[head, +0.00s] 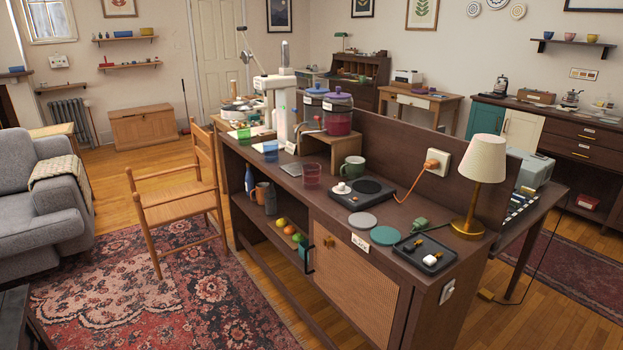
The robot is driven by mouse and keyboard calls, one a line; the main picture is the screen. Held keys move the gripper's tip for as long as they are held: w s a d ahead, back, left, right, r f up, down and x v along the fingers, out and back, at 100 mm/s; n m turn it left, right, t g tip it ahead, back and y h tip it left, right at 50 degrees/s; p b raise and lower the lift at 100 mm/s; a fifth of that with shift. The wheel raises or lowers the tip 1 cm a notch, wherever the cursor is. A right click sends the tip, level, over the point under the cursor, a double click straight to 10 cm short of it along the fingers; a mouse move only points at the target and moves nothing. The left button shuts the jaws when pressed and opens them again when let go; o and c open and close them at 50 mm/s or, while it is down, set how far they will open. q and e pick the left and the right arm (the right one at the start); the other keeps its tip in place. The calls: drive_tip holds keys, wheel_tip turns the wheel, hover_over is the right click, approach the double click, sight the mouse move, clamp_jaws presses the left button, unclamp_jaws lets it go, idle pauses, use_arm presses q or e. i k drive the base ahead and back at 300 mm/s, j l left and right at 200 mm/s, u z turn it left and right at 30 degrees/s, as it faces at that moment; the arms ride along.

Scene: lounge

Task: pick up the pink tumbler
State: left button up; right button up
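The pink tumbler (311,175) is a small see-through glass that stands upright on the dark wooden counter (405,208). It is near the counter's front edge, left of the black hot plate (358,193) and in front of a small wooden riser (326,146). A flat grey item (290,169) lies just to its left. The green mug (353,167) stands behind it to the right. Neither of my grippers is in the head view.
A wooden armchair (178,190) stands close to the counter's front left. A brass lamp (479,175), coasters (385,236) and a black tray (424,253) occupy the counter's right end. An orange cord (406,196) runs to a socket. The patterned rug (200,285) in front is mostly clear.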

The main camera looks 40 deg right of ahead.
sight(312, 173)
drive_tip(key=i+l, duration=0.2)
drive_tip(key=i, duration=0.15)
drive_tip(key=i+l, duration=0.15)
drive_tip(key=i, duration=0.2)
drive_tip(key=i+l+z, duration=0.1)
drive_tip(key=z, duration=0.35)
drive_tip(key=i+z, duration=0.25)
drive_tip(key=z, duration=0.25)
